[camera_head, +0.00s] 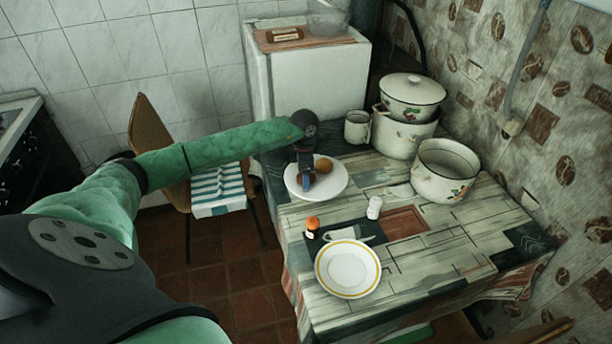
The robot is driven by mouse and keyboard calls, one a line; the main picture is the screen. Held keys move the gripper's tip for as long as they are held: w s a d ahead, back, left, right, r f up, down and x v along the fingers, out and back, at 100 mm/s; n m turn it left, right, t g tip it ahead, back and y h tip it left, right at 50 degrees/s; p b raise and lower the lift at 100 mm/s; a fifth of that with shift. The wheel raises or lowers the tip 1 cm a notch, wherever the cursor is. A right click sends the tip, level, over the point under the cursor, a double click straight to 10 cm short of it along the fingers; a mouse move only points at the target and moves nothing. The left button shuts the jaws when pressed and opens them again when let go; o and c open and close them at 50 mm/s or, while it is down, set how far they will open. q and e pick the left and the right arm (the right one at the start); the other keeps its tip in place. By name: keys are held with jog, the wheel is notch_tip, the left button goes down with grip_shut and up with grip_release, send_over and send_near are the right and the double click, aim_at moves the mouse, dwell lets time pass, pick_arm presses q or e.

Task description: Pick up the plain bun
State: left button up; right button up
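A round brown bun (324,165) sits on a white plate (335,185) near the far left of the table. It looks plain, but its surface is too small to read in detail. My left gripper (309,178) points down over the plate, just left of and in front of the bun. It hides part of the plate. Whether its fingers touch the bun, and whether they are open or shut, I cannot tell. My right gripper is out of view.
In front are an orange-topped shaker (312,223), a white shaker (374,208) and a yellow-rimmed plate (348,268). The table's front right is clear.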

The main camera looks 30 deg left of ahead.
pick_arm(q)
jog(key=shift+f, duration=0.1)
jog(key=c, duration=0.8)
jog(key=shift+c, duration=0.2)
